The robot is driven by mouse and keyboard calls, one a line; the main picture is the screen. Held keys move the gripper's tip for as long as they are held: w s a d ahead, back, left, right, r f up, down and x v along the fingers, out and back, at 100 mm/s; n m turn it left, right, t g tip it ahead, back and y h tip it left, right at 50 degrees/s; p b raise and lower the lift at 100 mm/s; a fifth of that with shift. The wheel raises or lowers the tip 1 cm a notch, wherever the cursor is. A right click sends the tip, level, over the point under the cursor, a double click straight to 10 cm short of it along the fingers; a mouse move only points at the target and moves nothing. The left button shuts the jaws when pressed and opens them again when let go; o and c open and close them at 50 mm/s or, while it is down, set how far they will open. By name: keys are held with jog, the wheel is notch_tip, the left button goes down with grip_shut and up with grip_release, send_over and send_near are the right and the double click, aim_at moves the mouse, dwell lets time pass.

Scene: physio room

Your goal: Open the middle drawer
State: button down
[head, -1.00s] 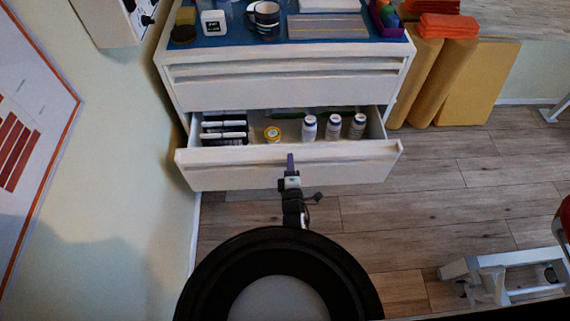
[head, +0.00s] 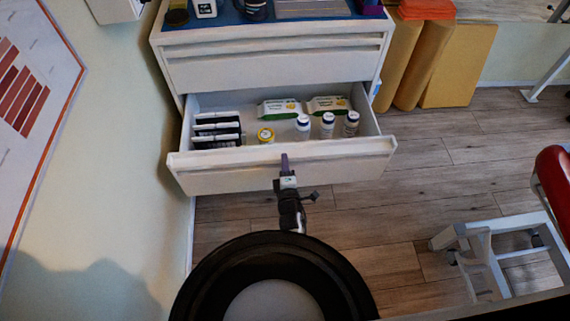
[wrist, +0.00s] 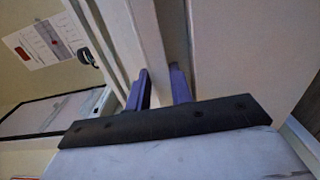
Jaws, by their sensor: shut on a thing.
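The white cabinet (head: 260,72) stands ahead of me with a drawer (head: 330,168) pulled well out below a shut upper drawer front. Inside the open drawer are dark boxes (head: 216,128), a yellow-lidded tub (head: 266,135), white bottles (head: 328,124) and two white-and-green packs (head: 280,108). In the wrist view the two purple fingers (wrist: 160,90) lie on either side of a white lip of the drawer. Whether another drawer lies below is hidden.
The wall with a poster (head: 25,100) is close on the left. Yellow rolls and a board (head: 457,65) stand right of the cabinet. A white-framed stand (head: 490,255) and a red padded thing (head: 555,180) are at the right. The wooden floor between is clear.

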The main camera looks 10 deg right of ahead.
jog(key=shift+s+d+f, duration=0.1)
jog(key=shift+s+f, duration=0.05)
jog(key=shift+f, duration=0.25)
jog(key=c, duration=1.3)
grip_release()
jog(key=shift+r, duration=0.15)
jog(key=shift+r, duration=0.1)
